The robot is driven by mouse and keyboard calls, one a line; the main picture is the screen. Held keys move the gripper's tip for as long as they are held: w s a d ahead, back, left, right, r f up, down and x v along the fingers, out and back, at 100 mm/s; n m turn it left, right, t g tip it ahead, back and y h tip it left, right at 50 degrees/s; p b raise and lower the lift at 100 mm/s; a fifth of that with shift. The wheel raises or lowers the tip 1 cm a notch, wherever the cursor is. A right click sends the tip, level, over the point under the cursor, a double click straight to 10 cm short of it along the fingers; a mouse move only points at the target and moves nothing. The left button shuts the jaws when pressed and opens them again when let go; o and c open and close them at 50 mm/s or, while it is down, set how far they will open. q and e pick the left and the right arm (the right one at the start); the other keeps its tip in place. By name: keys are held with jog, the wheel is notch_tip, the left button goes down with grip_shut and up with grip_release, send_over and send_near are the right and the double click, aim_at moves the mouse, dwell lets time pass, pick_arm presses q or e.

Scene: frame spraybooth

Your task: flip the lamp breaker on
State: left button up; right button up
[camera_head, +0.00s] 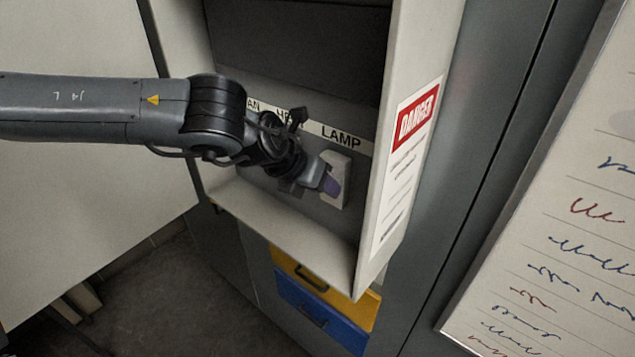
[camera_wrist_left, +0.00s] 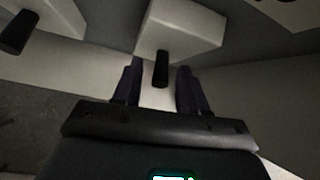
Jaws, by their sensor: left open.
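The lamp breaker (camera_head: 340,163) is a pale block on the panel under the "LAMP" label (camera_head: 341,136). My left gripper (camera_head: 329,185) is at its front, covering part of it and its lever in the head view. In the left wrist view the breaker's white block (camera_wrist_left: 185,27) is just ahead, and its black lever (camera_wrist_left: 161,68) points toward the gripper. The two dark fingers of my left gripper (camera_wrist_left: 158,84) are apart, one on each side of the lever's end. Contact with the lever cannot be told. My right gripper is out of view.
A neighbouring breaker (camera_wrist_left: 52,14) with its own black lever is at the left in the wrist view. The cabinet's side wall with a red "DANGER" sign (camera_head: 416,113) stands close to the right. Yellow (camera_head: 364,306) and blue (camera_head: 345,334) drawers are below.

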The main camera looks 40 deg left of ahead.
pick_arm(q)
jog(key=b+v, duration=0.3)
jog(key=v, duration=0.7)
jog(key=shift+s+r+b, duration=0.25)
jog(key=shift+r+b, duration=0.05)
jog(key=shift+b, duration=0.05)
